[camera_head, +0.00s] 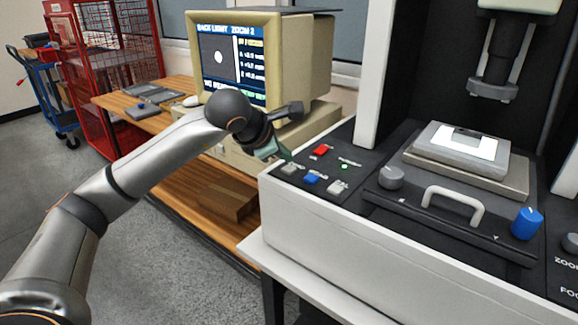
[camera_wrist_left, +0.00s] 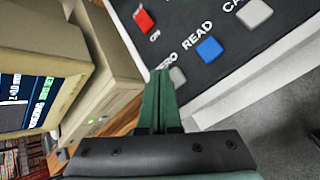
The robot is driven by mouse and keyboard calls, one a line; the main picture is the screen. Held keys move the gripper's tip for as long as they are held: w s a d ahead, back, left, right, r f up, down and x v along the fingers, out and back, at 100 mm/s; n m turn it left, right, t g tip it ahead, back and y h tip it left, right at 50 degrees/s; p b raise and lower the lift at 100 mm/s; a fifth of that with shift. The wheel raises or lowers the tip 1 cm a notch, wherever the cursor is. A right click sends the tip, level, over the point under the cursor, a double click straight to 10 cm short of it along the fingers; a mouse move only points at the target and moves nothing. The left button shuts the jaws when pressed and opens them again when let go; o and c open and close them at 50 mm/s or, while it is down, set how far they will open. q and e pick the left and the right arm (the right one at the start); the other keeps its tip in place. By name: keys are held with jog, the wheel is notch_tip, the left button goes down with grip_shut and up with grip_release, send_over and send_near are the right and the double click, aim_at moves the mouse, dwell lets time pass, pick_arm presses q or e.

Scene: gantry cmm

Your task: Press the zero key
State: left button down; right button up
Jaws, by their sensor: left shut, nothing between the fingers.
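The zero key (camera_head: 289,168) is the small grey key at the left of the front row on the machine's dark panel (camera_head: 362,162). In the left wrist view, the grey zero key (camera_wrist_left: 178,76) sits beside the partly covered label "ZERO", just right of my fingertips. My left gripper (camera_head: 285,154) is shut and empty, with green fingers together, close to the key. In the left wrist view the fingertips (camera_wrist_left: 160,73) overlap the label area. I cannot tell whether they touch the panel. My right gripper is out of view.
A blue key (camera_head: 311,178) marked READ, another grey key (camera_head: 338,187) and a red key (camera_head: 321,150) are close by. A beige monitor (camera_head: 288,45) stands left of the machine. A grey knob (camera_head: 391,177) and a handle (camera_head: 453,202) are further right.

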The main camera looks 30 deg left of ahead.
aim_at(285, 170)
pick_arm(q)
notch_tip(285, 170, up, 5)
jog(key=p, duration=0.4)
jog(key=shift+r, duration=0.1)
dwell(0.7)
